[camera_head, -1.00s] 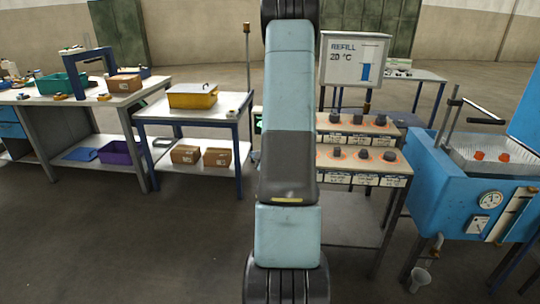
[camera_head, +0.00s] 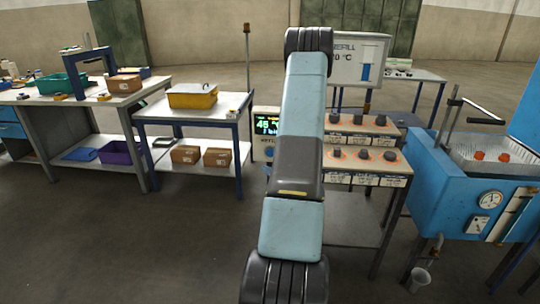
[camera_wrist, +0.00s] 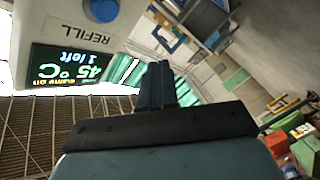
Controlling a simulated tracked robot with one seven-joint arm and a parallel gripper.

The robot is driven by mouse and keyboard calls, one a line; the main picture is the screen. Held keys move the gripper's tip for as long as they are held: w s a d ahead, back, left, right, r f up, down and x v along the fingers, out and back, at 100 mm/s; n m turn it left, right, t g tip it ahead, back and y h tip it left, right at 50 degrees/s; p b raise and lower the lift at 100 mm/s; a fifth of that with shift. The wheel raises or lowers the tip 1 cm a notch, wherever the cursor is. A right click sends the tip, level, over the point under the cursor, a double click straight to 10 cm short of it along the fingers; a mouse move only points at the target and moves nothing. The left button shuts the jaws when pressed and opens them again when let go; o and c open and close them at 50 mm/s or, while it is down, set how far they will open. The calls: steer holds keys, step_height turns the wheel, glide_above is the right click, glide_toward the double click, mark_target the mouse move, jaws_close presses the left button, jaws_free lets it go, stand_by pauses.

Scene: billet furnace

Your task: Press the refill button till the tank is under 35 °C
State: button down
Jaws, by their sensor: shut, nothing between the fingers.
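In the wrist view the refill button (camera_wrist: 103,10) is a round blue knob at the top, beside the upside-down word REFILL on a pale panel. The dark display (camera_wrist: 68,66) below it reads 45 °C and "1 left"; its smaller line is hard to read. My gripper (camera_wrist: 160,64) is shut and empty, its fingertips apart from the button in the picture. The blue tank (camera_head: 425,178) stands at the right with a lid, dial and crank.
A white REFILL 20 °C sign (camera_head: 376,60) is partly behind my arm. A bench of several dark knobs (camera_head: 361,119) stands beside the tank. A small table (camera_head: 215,115) with a yellow bin stands left. Floor is free at the front left.

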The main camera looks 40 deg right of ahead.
mark_target(266, 153)
steer(key=w+d, duration=0.5)
steer(key=d, duration=0.1)
steer(key=shift+w+d, duration=0.3)
steer(key=shift+w, duration=0.05)
steer(key=shift+d, duration=0.15)
stand_by(2.1)
steer(key=shift+w+d+r, duration=0.1)
steer(key=shift+w+d, duration=0.1)
steer(key=shift+w+d, duration=0.35)
steer(key=shift+d, duration=0.05)
stand_by(1.1)
stand_by(0.3)
steer(key=shift+s+a, duration=0.65)
steer(key=shift+a, duration=0.1)
steer(key=shift+s+a, duration=1.6)
steer(key=shift+a, duration=0.3)
